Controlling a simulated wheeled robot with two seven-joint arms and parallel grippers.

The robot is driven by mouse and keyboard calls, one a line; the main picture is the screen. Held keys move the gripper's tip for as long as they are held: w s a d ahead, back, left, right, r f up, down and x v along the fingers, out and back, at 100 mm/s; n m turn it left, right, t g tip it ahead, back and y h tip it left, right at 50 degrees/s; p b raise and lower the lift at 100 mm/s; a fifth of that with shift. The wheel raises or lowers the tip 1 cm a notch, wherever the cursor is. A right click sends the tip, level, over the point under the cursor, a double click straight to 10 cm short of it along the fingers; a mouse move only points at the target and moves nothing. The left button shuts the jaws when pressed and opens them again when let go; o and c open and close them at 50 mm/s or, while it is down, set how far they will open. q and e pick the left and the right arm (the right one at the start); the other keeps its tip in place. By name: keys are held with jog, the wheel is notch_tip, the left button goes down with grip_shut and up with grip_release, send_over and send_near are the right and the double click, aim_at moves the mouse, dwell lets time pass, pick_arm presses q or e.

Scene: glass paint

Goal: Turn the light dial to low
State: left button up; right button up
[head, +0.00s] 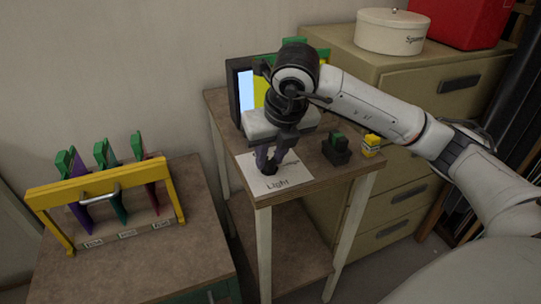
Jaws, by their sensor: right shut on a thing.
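The light dial (269,168) is a small dark knob on a white sheet marked "Light" (277,184), near the front left of the small wooden table. My right gripper (270,163) reaches down over it from above and is shut on the dial. The gripper's fingers cover most of the knob, so its pointer setting cannot be read. Part of the sheet's lettering is also hidden. My left gripper is not in view.
A dark-framed panel with blue and yellow panes (246,90) stands behind my gripper. A dark block with a green top (336,149) and a small yellow block (371,145) sit at right. A yellow rack (52,196) holds coloured panes on the left cabinet.

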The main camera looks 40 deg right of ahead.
dwell(0.3)
jog(key=o, duration=1)
jog(key=shift+o, duration=0.2)
jog(key=shift+r, duration=0.1)
jog(key=d+p+v, duration=0.1)
jog(key=v, duration=0.9)
jog(key=shift+a, duration=0.5)
jog(key=shift+s, duration=0.1)
